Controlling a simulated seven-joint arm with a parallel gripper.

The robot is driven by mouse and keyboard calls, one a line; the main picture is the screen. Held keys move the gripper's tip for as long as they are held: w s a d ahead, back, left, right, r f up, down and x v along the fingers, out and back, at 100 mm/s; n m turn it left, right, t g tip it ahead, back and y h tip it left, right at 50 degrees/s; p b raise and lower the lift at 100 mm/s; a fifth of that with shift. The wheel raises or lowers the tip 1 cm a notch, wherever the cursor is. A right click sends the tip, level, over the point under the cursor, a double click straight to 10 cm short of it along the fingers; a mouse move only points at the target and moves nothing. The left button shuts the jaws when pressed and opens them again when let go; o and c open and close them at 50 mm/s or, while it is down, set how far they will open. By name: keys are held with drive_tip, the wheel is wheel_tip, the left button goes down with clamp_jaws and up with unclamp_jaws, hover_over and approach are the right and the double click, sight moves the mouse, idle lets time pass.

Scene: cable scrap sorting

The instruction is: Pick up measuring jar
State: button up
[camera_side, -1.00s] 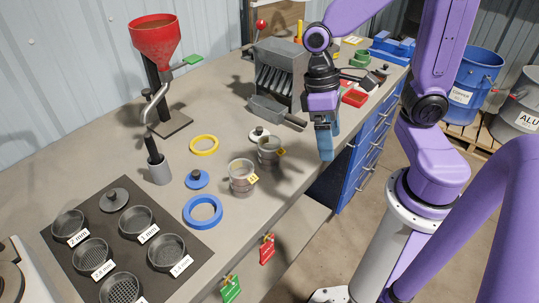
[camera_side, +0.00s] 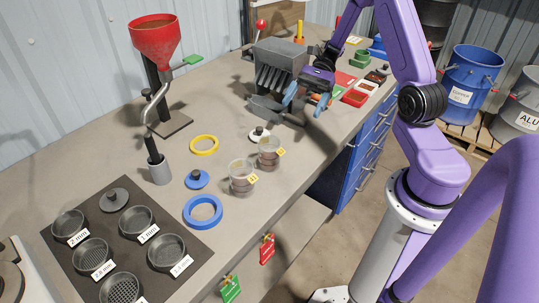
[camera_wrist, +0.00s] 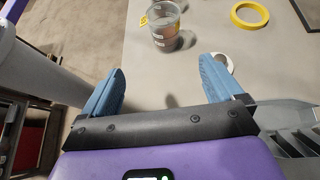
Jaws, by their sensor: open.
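Two clear measuring jars with dark contents and yellow tags stand upright near the table's front edge in the side view: the nearer jar (camera_side: 241,180) and the farther jar (camera_side: 268,155). My gripper (camera_side: 305,100) is open and empty, above the table behind and to the right of both jars, its blue fingers spread. In the wrist view, one jar (camera_wrist: 164,32) stands beyond the open fingertips (camera_wrist: 160,72), apart from them, with its tag at its left. I cannot be sure which jar this is; the other is not clearly seen there.
A white lid (camera_side: 259,134) lies beside the farther jar. A yellow ring (camera_side: 204,145), a blue lid (camera_side: 197,179) and a blue ring (camera_side: 203,212) lie to the left. A grey slotted machine (camera_side: 279,70) stands close to my gripper. The table's front edge is near the jars.

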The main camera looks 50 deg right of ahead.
sight(276, 146)
drive_tip(key=shift+m+t, duration=0.4)
drive_tip(key=shift+m, duration=0.1)
drive_tip(key=x, duration=1.1)
drive_tip(key=shift+w+f, duration=0.15)
drive_tip(key=shift+f, duration=0.25)
drive_tip(key=shift+x, duration=2.55)
drive_tip(key=shift+c, duration=0.3)
drive_tip(key=shift+r, duration=0.1)
drive_tip(key=c, duration=1.2)
drive_tip(key=shift+r, duration=0.15)
